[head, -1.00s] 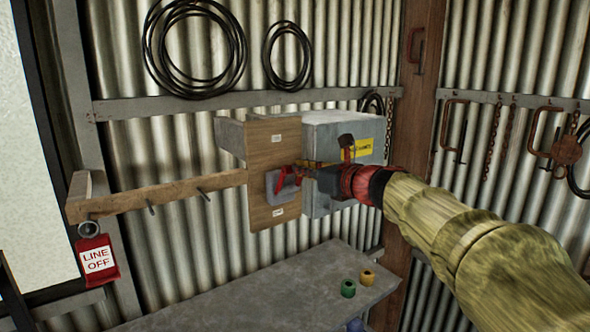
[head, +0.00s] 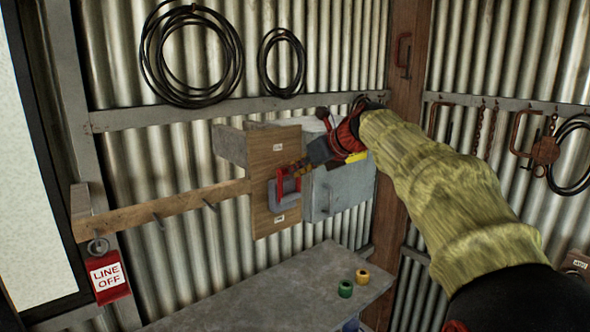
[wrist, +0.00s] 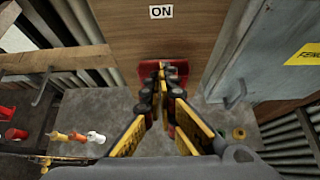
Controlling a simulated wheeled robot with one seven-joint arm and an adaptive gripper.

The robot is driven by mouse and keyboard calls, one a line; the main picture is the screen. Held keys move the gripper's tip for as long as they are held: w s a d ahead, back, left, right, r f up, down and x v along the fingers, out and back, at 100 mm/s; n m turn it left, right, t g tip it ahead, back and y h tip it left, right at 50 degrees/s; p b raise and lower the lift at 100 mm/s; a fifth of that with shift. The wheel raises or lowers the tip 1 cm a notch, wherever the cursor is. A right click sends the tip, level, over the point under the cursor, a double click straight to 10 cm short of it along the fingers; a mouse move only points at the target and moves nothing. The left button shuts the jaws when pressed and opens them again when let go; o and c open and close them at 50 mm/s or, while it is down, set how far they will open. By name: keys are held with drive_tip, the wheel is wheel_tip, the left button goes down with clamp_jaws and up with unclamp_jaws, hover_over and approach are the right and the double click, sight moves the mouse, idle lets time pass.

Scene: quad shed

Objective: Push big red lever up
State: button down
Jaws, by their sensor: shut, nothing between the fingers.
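The big red lever (head: 280,184) is on a grey mount on the wooden board (head: 262,165). In the wrist view the lever (wrist: 178,70) shows as a red bar just past my fingertips, partly hidden by them. A white ON label (wrist: 161,12) is on the board above it. My gripper (head: 290,171) is shut and empty, reaching down and left to the lever from above. In the wrist view its fingertips (wrist: 158,72) overlap the red bar; I cannot tell whether they touch it.
A grey metal box (head: 340,190) with a yellow label stands right of the board. A wooden rail with pegs (head: 160,215) runs left, with a red LINE OFF tag (head: 107,278) below its end. A grey bench (head: 270,290) below holds green and yellow rolls.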

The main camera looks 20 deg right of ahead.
drive_tip(key=shift+w+a+r, duration=0.15)
drive_tip(key=shift+w+r, duration=0.05)
drive_tip(key=shift+w, duration=0.15)
idle(0.5)
